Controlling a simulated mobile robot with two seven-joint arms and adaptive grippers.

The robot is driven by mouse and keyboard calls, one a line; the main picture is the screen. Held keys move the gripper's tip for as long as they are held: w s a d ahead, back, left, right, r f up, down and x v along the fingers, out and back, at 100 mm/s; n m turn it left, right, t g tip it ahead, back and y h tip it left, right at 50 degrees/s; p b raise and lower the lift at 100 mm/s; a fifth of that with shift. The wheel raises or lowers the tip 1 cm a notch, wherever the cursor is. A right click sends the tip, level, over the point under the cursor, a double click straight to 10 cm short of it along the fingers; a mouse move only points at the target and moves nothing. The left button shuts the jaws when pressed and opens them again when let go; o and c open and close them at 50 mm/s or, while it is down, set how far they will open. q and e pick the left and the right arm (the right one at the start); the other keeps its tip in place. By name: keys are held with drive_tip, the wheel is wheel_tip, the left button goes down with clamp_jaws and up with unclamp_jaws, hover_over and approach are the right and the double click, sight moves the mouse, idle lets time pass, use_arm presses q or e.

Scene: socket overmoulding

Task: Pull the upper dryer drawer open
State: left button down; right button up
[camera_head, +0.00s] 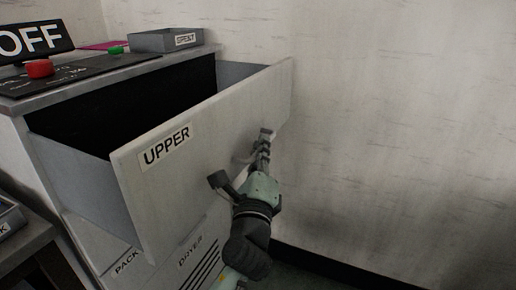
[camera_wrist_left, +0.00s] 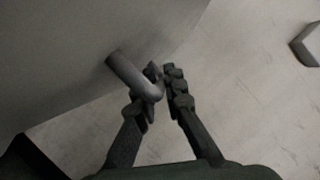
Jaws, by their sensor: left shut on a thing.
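The upper dryer drawer (camera_head: 215,135), labelled UPPER, stands pulled well out of the cabinet, and its dark inside shows behind the pale front panel. My left gripper (camera_head: 264,145) is at the right part of that front, shut on the drawer's handle (camera_head: 246,154). In the left wrist view the grey bar handle (camera_wrist_left: 130,75) sticks out from the panel, and the fingertips of my left gripper (camera_wrist_left: 166,85) are at its bent end. The fingers hide part of the handle in the head view. My right gripper is in neither view.
On the cabinet top are a panel with an OFF sign (camera_head: 36,40), a red button (camera_head: 39,68), a green button (camera_head: 116,50) and a grey labelled tray (camera_head: 166,40). A pale wall (camera_head: 400,130) stands to the right. A shelf (camera_head: 22,245) is at lower left.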

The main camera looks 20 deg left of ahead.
use_arm(q)
drive_tip(key=c, duration=1.9)
unclamp_jaws()
drive_tip(key=v, duration=1.2)
drive_tip(key=s+a+f+n+g, duration=0.1)
drive_tip(key=a+f+n+g, duration=0.35)
drive_tip(key=f, duration=0.65)
drive_tip(key=a+f+n+g, duration=0.4)
drive_tip(key=f+n, duration=0.1)
drive_tip(key=f, duration=0.5)
drive_tip(key=s+a+f+n+g+h, duration=0.1)
drive_tip(key=s+f+n+g, duration=0.1)
drive_tip(key=f, duration=0.4)
drive_tip(key=s+a+f+n+g+h, duration=0.1)
drive_tip(key=s+f+n+g, duration=0.2)
drive_tip(key=s+f, duration=0.3)
drive_tip(key=s+a+f+n+g+h, duration=0.1)
drive_tip(key=s+f+n+g, duration=0.2)
drive_tip(key=s+f+n, duration=0.2)
drive_tip(key=shift+s+f+h, duration=0.25)
drive_tip(key=shift+f+h, duration=0.15)
drive_tip(key=shift+f, duration=0.6)
